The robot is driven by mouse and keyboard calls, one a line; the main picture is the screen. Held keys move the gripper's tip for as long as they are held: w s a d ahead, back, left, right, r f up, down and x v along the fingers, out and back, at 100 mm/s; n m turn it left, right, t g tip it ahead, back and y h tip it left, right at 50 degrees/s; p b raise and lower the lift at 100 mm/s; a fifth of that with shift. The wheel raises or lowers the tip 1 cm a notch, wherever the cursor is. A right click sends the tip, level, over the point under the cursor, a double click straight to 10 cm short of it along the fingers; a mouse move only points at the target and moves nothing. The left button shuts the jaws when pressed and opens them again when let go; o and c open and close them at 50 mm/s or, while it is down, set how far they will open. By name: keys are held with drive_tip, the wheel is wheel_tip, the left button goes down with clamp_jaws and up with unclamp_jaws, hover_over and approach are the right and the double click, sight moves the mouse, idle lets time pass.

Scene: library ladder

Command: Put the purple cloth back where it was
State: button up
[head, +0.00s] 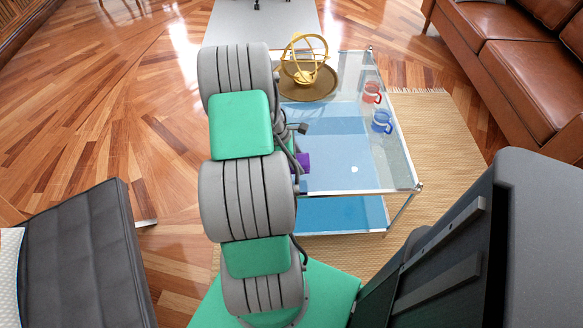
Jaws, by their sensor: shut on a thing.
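The purple cloth (303,162) shows as a small patch just right of my arm, over the near left part of the glass table (400,160). My gripper (297,163) is mostly hidden behind my arm; it is shut on the purple cloth. Most of the cloth is hidden too. I cannot tell how high it is above the table top.
On the table, a brown round tray (322,90) holds a gold armillary sphere (304,62). A red mug (372,92) and a blue mug (382,121) stand at the right. A brown sofa (515,60) and a dark grey seat (80,250) flank the table.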

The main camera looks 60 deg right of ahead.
drive_tip(key=w+f, duration=0.1)
drive_tip(key=w+d+f, duration=0.1)
drive_tip(key=f, duration=0.1)
drive_tip(key=shift+w+f+b, duration=0.25)
drive_tip(key=shift+w+b, duration=0.05)
drive_tip(key=shift+f+b, duration=0.3)
drive_tip(key=shift+f, duration=1.3)
drive_tip(key=o, duration=1.6)
drive_tip(key=shift+d, duration=0.1)
